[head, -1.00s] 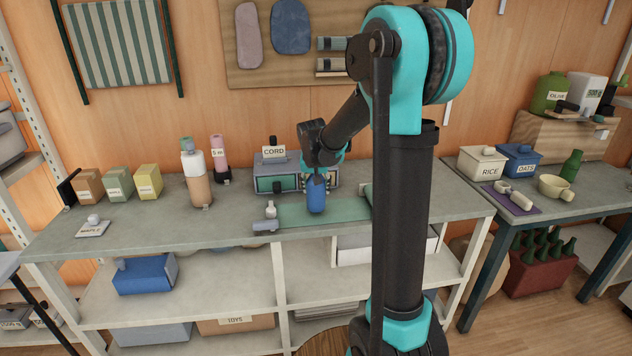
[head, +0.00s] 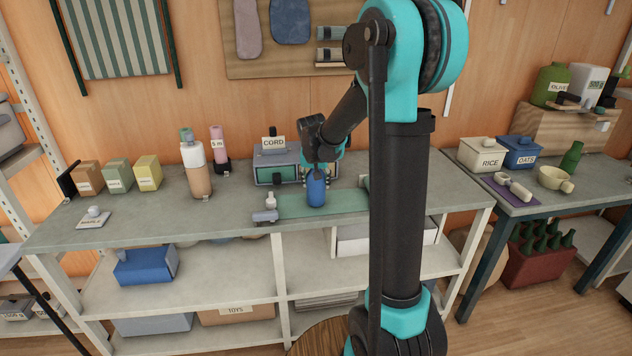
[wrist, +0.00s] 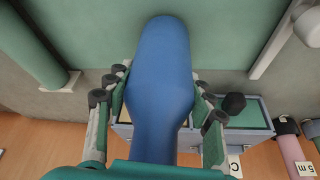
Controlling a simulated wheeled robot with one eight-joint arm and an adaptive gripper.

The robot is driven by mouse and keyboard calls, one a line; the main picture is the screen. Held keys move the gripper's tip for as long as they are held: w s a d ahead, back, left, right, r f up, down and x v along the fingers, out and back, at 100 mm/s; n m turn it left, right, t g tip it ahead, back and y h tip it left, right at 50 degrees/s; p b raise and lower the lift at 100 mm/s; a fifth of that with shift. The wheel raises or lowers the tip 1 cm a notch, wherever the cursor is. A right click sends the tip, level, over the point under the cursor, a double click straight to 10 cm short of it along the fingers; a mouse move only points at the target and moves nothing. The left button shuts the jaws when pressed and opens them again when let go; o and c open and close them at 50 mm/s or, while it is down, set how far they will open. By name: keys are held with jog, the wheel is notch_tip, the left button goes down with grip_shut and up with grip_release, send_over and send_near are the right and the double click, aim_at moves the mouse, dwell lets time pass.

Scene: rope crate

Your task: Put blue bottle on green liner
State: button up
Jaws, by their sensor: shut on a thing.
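The blue bottle (head: 316,190) is upright over the green liner (head: 325,204) on the long bench in the head view. Its base appears to be at the liner, but I cannot tell whether it touches. My gripper (head: 317,170) is shut on the bottle's upper part from above and behind. In the wrist view the blue bottle (wrist: 163,70) fills the middle, with the fingers of my gripper (wrist: 158,110) on both sides of it. The green liner (wrist: 100,35) spreads behind the bottle there. My arm hides the liner's right part in the head view.
A small white bottle (head: 271,201) and a grey block (head: 265,216) stand at the liner's left edge. The crate labelled CORD (head: 272,165) is behind. A tan bottle (head: 197,172) and small boxes (head: 118,176) stand further left. The bench front left is mostly clear.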

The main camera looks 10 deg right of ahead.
jog(key=shift+f, duration=0.4)
jog(key=o, duration=1.6)
jog(key=v, duration=1.2)
jog(key=shift+s, duration=0.1)
